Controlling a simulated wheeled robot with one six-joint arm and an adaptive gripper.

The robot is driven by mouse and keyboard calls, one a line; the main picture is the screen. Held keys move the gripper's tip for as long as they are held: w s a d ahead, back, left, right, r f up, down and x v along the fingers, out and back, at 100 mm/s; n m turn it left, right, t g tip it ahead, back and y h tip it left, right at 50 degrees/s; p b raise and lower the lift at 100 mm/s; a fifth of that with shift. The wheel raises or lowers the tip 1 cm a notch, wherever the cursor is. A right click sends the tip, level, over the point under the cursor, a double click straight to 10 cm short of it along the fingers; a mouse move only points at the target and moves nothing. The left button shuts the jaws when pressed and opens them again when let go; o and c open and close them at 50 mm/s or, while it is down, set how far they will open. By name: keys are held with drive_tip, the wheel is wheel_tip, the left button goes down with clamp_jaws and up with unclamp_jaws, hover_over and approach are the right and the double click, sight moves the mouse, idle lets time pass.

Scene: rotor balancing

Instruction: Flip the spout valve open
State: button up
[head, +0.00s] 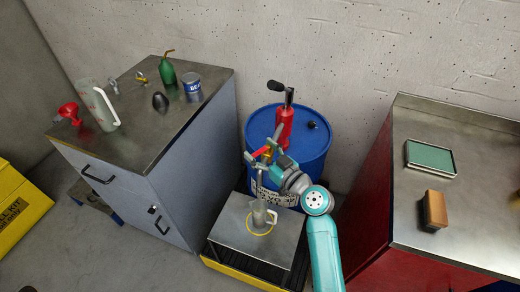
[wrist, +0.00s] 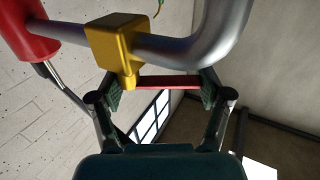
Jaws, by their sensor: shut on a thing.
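The spout valve has a brass body (wrist: 113,45) on a grey spout pipe (wrist: 190,48) and a flat red lever (wrist: 168,82). In the wrist view the lever runs right from the brass body, roughly alongside the straight part of the pipe. My gripper (wrist: 162,88) is shut on the lever, with one finger at each end of its visible length. In the head view the red lever (head: 261,153) shows beside my gripper (head: 273,157), in front of the red pump (head: 285,127) on the blue drum (head: 315,150). My wrist hides part of the valve there.
A clear measuring jug (head: 259,216) stands below the spout on a metal stand (head: 231,222), near a yellow ring (head: 260,232). A grey cabinet (head: 180,190) with cans and a funnel stands left. A red-sided bench (head: 364,205) stands close on the right.

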drive_tip(key=n+g+y, duration=0.1)
drive_tip(key=g, duration=0.1)
drive_tip(key=n+g+y, duration=0.1)
drive_tip(key=n, duration=0.1)
drive_tip(key=n+g+y, duration=0.1)
drive_tip(key=g+y, duration=0.1)
drive_tip(key=shift+s+d+g, duration=0.3)
drive_tip(key=shift+d, duration=0.1)
drive_tip(key=shift+s+d+f+n+g+y, duration=0.15)
drive_tip(key=shift+n+g+y, duration=0.35)
drive_tip(key=shift+n+g, duration=0.45)
drive_tip(key=shift+g, duration=0.25)
drive_tip(key=o, duration=1.1)
drive_tip(key=shift+d, duration=0.1)
drive_tip(key=shift+d, duration=0.3)
drive_tip(key=shift+v, duration=3.4)
drive_tip(key=shift+s+a, duration=0.1)
